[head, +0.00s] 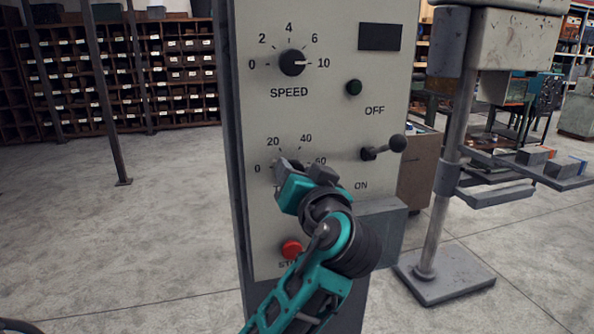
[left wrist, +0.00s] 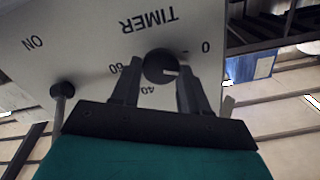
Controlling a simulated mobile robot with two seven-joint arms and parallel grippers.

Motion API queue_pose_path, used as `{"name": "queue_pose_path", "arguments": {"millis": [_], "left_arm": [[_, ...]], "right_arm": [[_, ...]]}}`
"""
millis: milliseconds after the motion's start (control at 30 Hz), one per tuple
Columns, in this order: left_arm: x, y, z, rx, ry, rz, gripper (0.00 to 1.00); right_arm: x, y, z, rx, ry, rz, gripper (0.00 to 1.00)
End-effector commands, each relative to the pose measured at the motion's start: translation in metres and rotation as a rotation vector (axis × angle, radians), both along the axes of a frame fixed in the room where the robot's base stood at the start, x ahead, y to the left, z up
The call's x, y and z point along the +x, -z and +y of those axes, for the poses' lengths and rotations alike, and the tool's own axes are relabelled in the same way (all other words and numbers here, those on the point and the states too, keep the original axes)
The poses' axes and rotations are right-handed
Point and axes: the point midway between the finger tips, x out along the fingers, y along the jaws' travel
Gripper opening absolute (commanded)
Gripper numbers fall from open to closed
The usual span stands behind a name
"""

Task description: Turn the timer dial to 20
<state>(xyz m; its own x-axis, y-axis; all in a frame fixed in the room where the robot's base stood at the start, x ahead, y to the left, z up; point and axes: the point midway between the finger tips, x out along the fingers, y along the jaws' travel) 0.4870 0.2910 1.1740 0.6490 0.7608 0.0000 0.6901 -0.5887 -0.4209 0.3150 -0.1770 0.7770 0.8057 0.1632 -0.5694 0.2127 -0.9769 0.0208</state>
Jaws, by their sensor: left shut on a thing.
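The timer dial (left wrist: 158,64) is a dark round knob on the grey control panel (head: 330,100). Its scale shows 0, 20, 40 and 60 in the head view, where my gripper hides most of the knob and label. My left gripper (head: 292,170) is at the dial, its two fingers on either side of the knob and shut on it. In the left wrist view, which is upside down, the white pointer mark faces the right finger, between 0 and the hidden 20 position. My right gripper is not in view.
Above is the speed dial (head: 292,63), with its mark at 10. A lever (head: 385,147) marked ON juts out right of the timer. A red stop button (head: 291,249) sits below, close to my arm. A grey column machine (head: 445,190) stands to the right.

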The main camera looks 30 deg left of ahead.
Motion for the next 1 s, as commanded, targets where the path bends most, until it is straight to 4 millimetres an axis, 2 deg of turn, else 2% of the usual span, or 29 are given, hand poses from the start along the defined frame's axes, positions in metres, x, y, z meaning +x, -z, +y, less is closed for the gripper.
{"name": "queue_pose_path", "arguments": {"millis": [500,1000], "left_arm": [[0.001,0.0017,-0.0014,0.283,0.0,0.335,0.14],[0.0014,0.002,-0.0015,0.394,0.001,0.463,0.14]], "right_arm": [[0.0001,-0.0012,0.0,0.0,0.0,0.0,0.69],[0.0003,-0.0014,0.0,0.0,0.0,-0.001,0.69]]}}
